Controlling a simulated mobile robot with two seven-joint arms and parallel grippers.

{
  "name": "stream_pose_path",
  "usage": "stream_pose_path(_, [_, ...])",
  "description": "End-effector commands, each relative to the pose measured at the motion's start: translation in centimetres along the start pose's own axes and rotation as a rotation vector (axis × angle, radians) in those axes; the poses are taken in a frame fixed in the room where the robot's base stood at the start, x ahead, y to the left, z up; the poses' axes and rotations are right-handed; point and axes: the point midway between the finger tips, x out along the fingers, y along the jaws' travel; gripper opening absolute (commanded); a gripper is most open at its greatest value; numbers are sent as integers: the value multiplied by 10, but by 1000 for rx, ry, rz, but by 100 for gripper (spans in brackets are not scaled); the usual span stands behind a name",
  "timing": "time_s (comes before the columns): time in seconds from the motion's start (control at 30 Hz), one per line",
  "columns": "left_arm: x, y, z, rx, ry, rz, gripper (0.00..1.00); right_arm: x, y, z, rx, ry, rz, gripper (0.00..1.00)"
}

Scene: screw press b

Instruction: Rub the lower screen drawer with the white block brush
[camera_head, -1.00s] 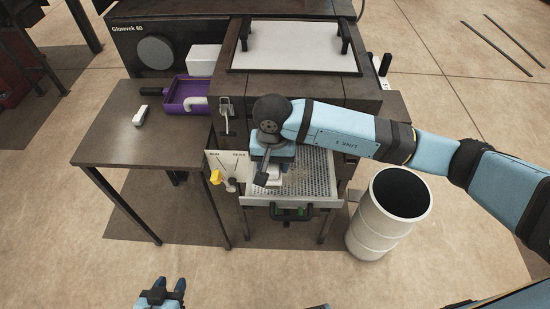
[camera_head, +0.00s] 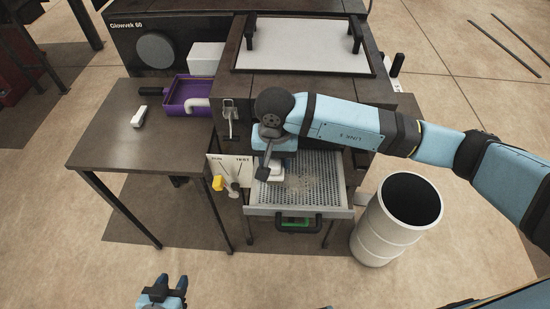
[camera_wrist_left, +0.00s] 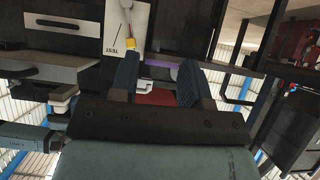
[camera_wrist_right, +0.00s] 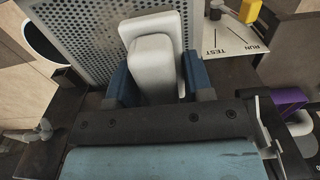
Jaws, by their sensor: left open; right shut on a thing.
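The lower screen drawer (camera_head: 325,182) is a perforated grey metal tray pulled out from the press front, with a dark handle (camera_head: 297,224). Light brownish specks lie on its middle. My right gripper (camera_head: 273,164) is shut on the white block brush (camera_wrist_right: 152,62) over the left part of the drawer. In the right wrist view the brush lies against or just over the perforated screen; whether it touches is unclear. In the head view my gripper partly hides the brush (camera_head: 277,174). My left gripper (camera_head: 169,286) is open and empty, low in front of the press; its fingers show in the left wrist view (camera_wrist_left: 158,78).
A side table (camera_head: 115,150) at left carries a small white object (camera_head: 139,116) and a purple tray (camera_head: 182,88). A panel marked RUN and TEST with a yellow-tipped lever (camera_head: 218,183) stands left of the drawer. A white barrel (camera_head: 385,235) stands close at its right.

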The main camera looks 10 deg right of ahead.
Motion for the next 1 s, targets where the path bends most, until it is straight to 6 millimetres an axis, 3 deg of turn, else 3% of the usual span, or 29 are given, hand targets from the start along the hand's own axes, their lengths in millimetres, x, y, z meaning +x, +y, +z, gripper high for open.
stream_pose_path(0.03, [9,-1,14,0,-1,-1,43,15,0,-1,0,2,0,21])
stream_pose_path(0.1, [16,-1,24,-1,-4,-1,43,25,0,-1,0,2,-1,21])
stream_pose_path(0.37, [34,-1,50,-25,-21,2,43,62,0,-1,0,2,0,21])
stream_pose_path(0.53, [34,-1,40,-36,-16,3,43,56,25,-1,1,2,0,21])
stream_pose_path(1.0, [46,2,56,-67,-31,7,43,56,91,-1,2,2,1,21])
